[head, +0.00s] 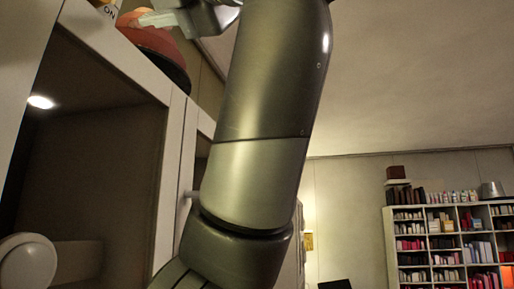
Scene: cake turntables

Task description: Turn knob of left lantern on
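A yellowish thing marked "ON" (108,10) shows at the top left edge of the head view, cut off by the frame; I cannot tell whether it is part of the left lantern. Just below and right of it is a rounded orange-red thing with a dark lower part (158,50), on top of the pale cabinet. No knob can be made out clearly. A large metallic arm of mine crosses the middle, seemingly the left one. Pale parts at its upper end, apparently my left gripper (160,17), are close to the orange-red thing. Its fingers are not clear. My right gripper is not seen.
The pale cabinet (118,52) with a dark open compartment, lit by a small lamp (40,102), fills the left. A white bookshelf (388,238) with books stands far right. The arm hides much of the middle. Open room lies between arm and bookshelf.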

